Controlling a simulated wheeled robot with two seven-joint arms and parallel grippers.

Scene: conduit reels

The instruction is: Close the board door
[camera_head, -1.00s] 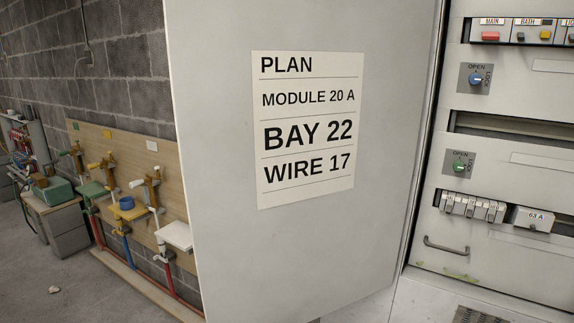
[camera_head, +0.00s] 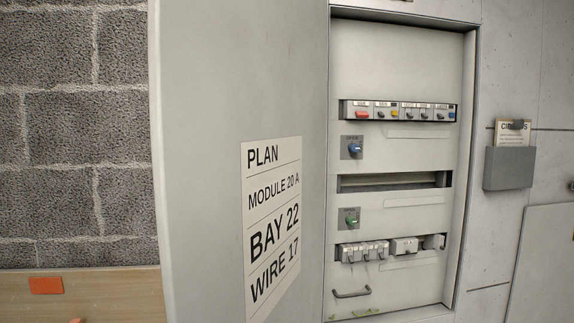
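The board door (camera_head: 230,90) is a tall grey panel, standing open and swung out to the left of the board. A white sheet (camera_head: 272,215) on its inner face reads PLAN, MODULE 20 A, BAY 22, WIRE 17. The board (camera_head: 400,60) is open to view, with a top row of switches (camera_head: 398,110), a blue knob (camera_head: 354,147), a green knob (camera_head: 351,219), a lower row of grey modules (camera_head: 362,251) and a dark handle (camera_head: 351,293) near the bottom. Neither of my grippers shows in the view.
A grey block wall (camera_head: 75,130) is behind the door on the left, with a wooden board (camera_head: 110,290) low down. Right of the board, a grey holder (camera_head: 509,168) with a paper (camera_head: 513,132) hangs on the wall. A pale panel (camera_head: 543,265) is at lower right.

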